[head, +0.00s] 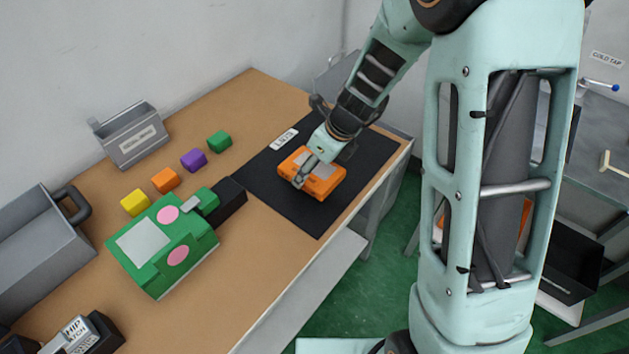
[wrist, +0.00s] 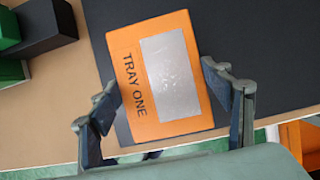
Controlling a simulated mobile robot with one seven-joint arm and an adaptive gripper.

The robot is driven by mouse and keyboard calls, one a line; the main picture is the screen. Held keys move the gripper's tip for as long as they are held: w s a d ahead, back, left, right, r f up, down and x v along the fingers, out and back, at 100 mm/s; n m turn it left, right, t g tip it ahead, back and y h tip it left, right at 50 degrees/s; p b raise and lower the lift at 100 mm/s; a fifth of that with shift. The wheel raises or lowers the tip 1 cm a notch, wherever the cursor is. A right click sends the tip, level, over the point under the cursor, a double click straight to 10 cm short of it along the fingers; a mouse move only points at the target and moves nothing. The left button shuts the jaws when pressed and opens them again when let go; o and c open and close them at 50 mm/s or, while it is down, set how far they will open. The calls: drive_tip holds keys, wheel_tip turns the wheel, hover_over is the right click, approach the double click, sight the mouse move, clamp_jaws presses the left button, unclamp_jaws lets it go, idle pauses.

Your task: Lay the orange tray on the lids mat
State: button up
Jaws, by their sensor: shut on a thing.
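The orange tray (head: 322,186) is on or just above the black lids mat (head: 268,186) in the head view; I cannot tell whether it touches. In the wrist view the orange tray (wrist: 125,55) shows a grey panel and the words "TRAY ONE". The mat (wrist: 270,50) lies beneath it. My gripper (head: 308,172) reaches down over the tray, and its fingers (wrist: 165,100) stand on either side of it, shut on it. The mat's label (head: 284,139) shows at its back edge.
A green case (head: 165,240) with a black end lies left of the mat. Yellow, orange, purple and green cubes (head: 219,141) stand behind it. The table's front edge is close to the mat.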

sight(314, 174)
drive_tip(key=shift+w+f+b, duration=0.3)
drive_tip(key=shift+w+f, duration=0.2)
drive_tip(key=shift+f, duration=0.1)
drive_tip(key=f+b, duration=0.3)
drive_tip(key=shift+w+d+f, duration=0.1)
drive_tip(key=shift+w+f, duration=0.2)
drive_tip(key=shift+b, duration=0.3)
drive_tip(key=o, duration=1.3)
drive_tip(key=shift+f, duration=0.1)
drive_tip(key=shift+r, duration=0.3)
drive_tip(key=p+v, duration=0.3)
drive_tip(key=v, duration=0.8)
drive_tip(key=shift+s+d+r, duration=0.15)
drive_tip(key=shift+d+r, duration=0.05)
drive_tip(key=shift+r, duration=0.1)
